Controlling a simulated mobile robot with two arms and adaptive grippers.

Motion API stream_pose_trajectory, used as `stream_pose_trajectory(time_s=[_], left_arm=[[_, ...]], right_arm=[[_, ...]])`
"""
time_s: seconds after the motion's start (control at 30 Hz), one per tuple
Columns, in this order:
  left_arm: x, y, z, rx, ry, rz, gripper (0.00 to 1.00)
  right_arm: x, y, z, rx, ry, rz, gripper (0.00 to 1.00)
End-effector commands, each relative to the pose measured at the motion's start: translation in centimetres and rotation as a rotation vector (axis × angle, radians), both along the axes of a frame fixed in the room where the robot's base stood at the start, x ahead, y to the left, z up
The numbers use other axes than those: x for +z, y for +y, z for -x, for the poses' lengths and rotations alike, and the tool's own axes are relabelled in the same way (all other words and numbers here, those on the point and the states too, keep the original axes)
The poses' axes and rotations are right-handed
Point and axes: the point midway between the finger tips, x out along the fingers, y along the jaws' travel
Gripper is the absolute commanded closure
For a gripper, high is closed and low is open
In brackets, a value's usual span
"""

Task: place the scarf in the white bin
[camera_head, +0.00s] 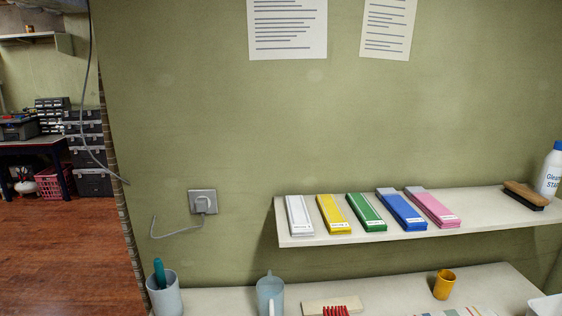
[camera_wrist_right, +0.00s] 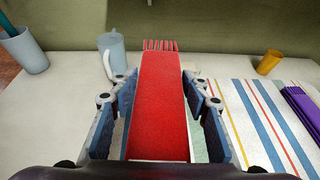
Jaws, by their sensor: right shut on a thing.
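The red scarf (camera_wrist_right: 160,105), folded into a long strip with a fringe at its far end, lies between the fingers of my right gripper (camera_wrist_right: 160,120) in the right wrist view. The gripper is shut on it, above or at the pale table; I cannot tell if the scarf still touches the surface. Only the red fringe (camera_head: 342,311) shows at the bottom edge of the head view. A white container (camera_head: 546,306), possibly the white bin, is cut off at the head view's bottom right corner. My left gripper is not in view.
A striped cloth (camera_wrist_right: 265,125) and a purple folded item (camera_wrist_right: 300,110) lie right of the scarf. A pale jug (camera_wrist_right: 113,55), a cup (camera_wrist_right: 25,50) and a yellow cup (camera_wrist_right: 269,62) stand behind. A shelf (camera_head: 400,233) with coloured boxes overhangs the table's back.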

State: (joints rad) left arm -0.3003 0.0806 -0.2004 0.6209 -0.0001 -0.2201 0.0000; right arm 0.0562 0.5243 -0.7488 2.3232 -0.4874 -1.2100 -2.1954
Motion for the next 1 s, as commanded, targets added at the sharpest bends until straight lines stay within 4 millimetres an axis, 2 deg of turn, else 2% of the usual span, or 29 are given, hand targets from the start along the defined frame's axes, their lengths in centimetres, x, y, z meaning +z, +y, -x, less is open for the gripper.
stream_pose_trajectory(time_s=[0.03,0.2,0.33,0.47,0.57,0.77,0.9,1.0], left_arm=[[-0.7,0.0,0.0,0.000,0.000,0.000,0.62],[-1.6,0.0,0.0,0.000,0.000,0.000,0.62],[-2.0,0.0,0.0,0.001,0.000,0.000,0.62],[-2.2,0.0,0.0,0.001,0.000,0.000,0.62],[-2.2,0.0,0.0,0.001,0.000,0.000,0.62],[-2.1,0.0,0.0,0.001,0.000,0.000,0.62],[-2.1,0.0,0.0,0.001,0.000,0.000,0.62],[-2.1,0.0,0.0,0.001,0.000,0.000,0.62]], right_arm=[[0.7,1.6,0.6,-0.004,-0.006,-0.013,0.83],[3.0,4.4,2.8,-0.021,-0.004,-0.010,0.83],[4.3,5.6,4.1,-0.026,-0.002,-0.005,0.83],[4.9,6.0,4.7,-0.036,-0.002,-0.001,0.83],[5.1,5.2,4.6,-0.091,-0.002,0.000,0.83],[5.0,1.0,4.3,-0.365,-0.004,-0.006,0.83],[4.9,-2.2,5.4,-0.594,-0.001,-0.007,0.83],[4.9,-3.8,6.6,-0.732,0.001,-0.007,0.83]])
